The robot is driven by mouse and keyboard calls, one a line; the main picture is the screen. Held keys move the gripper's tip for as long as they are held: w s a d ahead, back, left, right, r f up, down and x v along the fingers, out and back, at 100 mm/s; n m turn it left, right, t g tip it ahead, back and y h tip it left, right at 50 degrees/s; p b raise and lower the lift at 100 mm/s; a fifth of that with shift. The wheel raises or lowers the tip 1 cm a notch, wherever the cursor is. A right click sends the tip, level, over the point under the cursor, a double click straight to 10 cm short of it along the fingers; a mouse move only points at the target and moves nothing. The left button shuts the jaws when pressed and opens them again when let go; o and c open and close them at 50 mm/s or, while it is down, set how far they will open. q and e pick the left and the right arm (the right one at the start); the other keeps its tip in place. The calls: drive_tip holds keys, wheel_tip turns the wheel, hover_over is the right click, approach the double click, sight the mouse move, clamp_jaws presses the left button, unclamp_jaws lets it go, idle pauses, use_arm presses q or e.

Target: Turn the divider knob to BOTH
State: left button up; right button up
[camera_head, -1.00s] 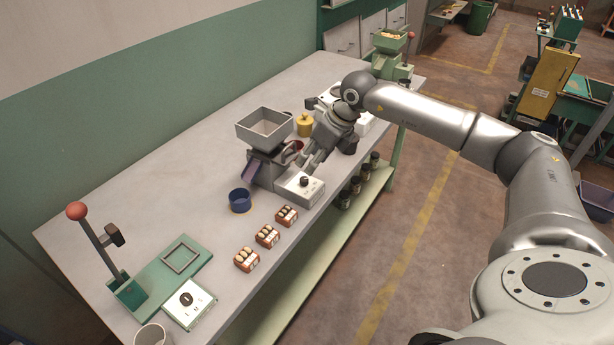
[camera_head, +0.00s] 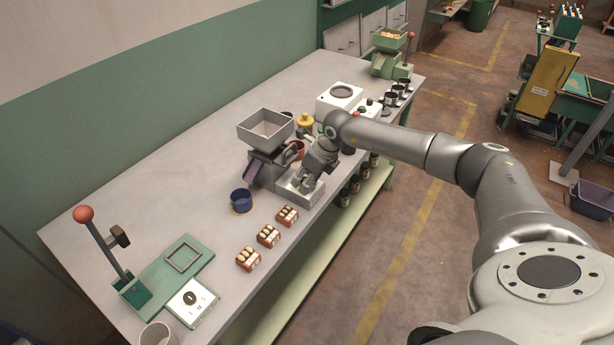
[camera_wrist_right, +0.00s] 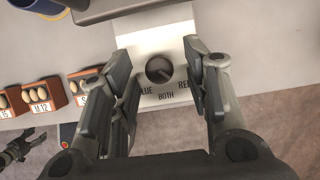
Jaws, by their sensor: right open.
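The divider knob (camera_wrist_right: 159,70) is a dark round knob on a pale control plate (camera_wrist_right: 165,98). BLUE is printed to its left, BOTH below it and RED to its right, the outer words partly covered by my fingers. Its pointer seems to lean down and right, but is faint. My right gripper (camera_wrist_right: 158,66) is open, one finger on each side of the knob, with gaps showing. In the head view my right gripper (camera_head: 304,184) is down over the control box (camera_head: 292,197) and hides the knob. A dark jaw-like shape, possibly my left gripper, shows at the wrist view's lower left.
The grey hopper (camera_head: 266,127) stands behind the control box. A blue cup (camera_head: 240,201) is left of it and a red cup (camera_head: 298,147) behind. Small nut boxes (camera_head: 268,237) lie in front. A lever press (camera_head: 127,285) stands at the near left.

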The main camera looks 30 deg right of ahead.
clamp_jaws()
